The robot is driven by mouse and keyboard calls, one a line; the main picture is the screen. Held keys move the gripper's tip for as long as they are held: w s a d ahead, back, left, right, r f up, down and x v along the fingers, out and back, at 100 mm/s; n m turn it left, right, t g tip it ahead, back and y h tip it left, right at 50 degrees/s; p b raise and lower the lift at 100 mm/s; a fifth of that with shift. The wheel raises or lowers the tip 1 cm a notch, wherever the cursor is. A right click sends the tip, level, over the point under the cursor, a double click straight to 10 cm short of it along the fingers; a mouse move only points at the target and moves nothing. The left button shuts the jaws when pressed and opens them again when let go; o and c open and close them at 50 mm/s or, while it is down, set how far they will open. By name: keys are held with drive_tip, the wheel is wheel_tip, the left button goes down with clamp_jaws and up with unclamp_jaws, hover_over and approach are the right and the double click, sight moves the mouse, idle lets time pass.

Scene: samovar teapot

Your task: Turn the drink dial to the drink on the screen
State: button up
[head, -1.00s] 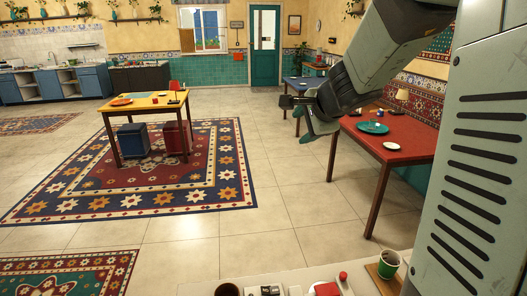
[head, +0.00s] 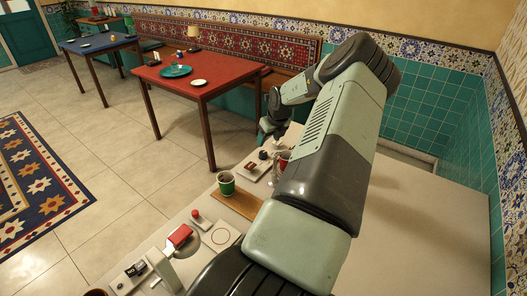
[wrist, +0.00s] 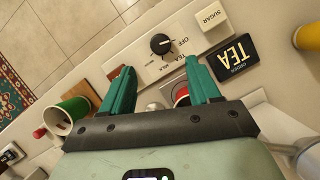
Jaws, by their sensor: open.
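The black screen (wrist: 232,52) right of the panel reads TEA in large letters. My gripper (wrist: 160,68) is open, its two teal fingers spread on either side below the knob, with nothing between the fingertips. Height above the panel is unclear. In the head view my gripper (head: 268,128) is above the far counter, near the dark knob (head: 263,155), partly hidden by my arm.
A green cup (head: 226,187) with dark contents stands on a wooden board (head: 240,204). A red cup (head: 284,158) is near the dial panel, partly behind my arm. A SUGAR box (wrist: 213,15) and a yellow object (wrist: 308,37) lie beyond the dial. Bare counter (head: 430,220) extends right.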

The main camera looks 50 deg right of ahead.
sight(263, 153)
drive_tip(key=x, duration=0.9)
drive_tip(key=shift+f, duration=0.1)
drive_tip(key=shift+c, duration=0.2)
drive_tip(key=shift+a, duration=0.1)
drive_tip(key=c, duration=0.9)
